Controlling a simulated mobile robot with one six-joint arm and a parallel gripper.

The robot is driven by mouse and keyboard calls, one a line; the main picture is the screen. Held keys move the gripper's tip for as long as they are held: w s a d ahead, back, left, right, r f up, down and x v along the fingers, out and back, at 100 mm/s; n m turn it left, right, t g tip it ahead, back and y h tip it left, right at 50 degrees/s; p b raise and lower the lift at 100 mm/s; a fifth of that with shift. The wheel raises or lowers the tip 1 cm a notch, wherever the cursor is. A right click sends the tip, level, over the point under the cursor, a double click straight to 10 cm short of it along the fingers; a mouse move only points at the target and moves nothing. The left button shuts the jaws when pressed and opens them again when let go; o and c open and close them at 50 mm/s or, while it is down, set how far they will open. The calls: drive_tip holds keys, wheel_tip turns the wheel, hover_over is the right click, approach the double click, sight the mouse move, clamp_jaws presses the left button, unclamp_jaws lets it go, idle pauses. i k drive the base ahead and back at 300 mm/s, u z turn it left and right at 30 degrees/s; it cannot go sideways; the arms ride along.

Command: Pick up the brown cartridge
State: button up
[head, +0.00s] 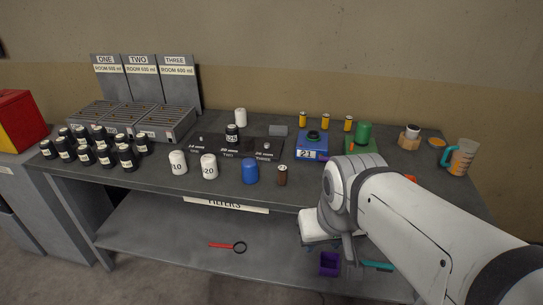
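The brown cartridge (282,176) stands upright near the table's front edge, just right of a blue drum (250,171). A small gap separates the two. My arm comes in from the lower right, and its end with my gripper (349,250) points down in front of the table edge, to the right of and nearer than the cartridge. The fingers are small and partly hidden by my arm, so whether they are open or shut is unclear. Nothing touches the cartridge.
A blue scale (312,154) reading 21 is behind right. Several yellow-brown cylinders line the back. A purple cup (329,264) and a red-handled magnifier (228,246) are lower down.

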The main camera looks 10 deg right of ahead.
sight(282, 170)
drive_tip(key=u, duration=0.05)
drive_tip(key=i, duration=0.95)
drive_tip(key=z, duration=0.05)
